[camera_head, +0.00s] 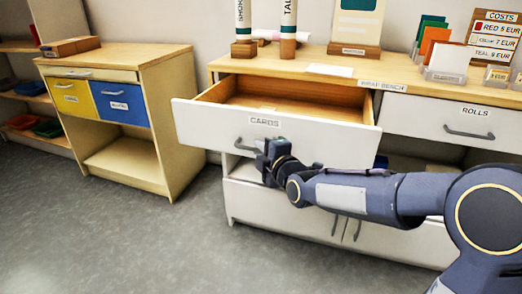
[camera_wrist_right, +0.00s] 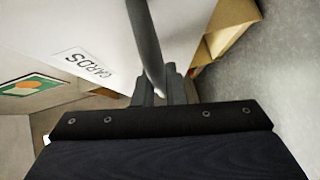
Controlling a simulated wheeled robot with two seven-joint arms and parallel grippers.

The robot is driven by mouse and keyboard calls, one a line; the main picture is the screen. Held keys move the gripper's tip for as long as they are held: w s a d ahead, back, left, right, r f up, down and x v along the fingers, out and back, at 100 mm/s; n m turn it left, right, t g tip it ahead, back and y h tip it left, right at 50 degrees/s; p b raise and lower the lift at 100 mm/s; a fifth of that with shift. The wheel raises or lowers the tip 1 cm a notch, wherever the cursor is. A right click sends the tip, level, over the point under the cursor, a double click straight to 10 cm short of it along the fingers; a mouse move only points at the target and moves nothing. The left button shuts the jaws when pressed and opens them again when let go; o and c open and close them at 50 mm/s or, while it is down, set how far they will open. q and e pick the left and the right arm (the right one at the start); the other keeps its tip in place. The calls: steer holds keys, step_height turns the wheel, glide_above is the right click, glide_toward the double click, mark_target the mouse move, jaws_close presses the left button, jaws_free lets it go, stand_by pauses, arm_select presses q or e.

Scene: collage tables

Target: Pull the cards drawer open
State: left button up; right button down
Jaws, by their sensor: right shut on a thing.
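The cards drawer (camera_head: 277,129) stands pulled out from the bench in the head view. Its white front bears a CARDS label, and its wooden inside looks empty. My right gripper (camera_head: 262,153) is at the drawer's grey handle (camera_head: 240,146), just below the label. In the right wrist view the gripper fingers (camera_wrist_right: 162,88) are shut around the handle bar (camera_wrist_right: 146,45), with the CARDS label (camera_wrist_right: 90,67) to the left. My left gripper is not in view.
The wrap bench (camera_head: 310,66) carries tubes, a sign and card holders. The rolls drawer (camera_head: 465,123) is shut on the right. A wooden cabinet (camera_head: 165,70) with yellow and blue drawers stands left. Grey floor (camera_head: 130,240) is free in front.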

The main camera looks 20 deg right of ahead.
steer(key=c, duration=1.5)
jaws_free()
steer(key=p+v, duration=0.2)
steer(key=v, duration=0.5)
steer(key=shift+s, duration=0.4)
steer(key=shift+d, duration=0.1)
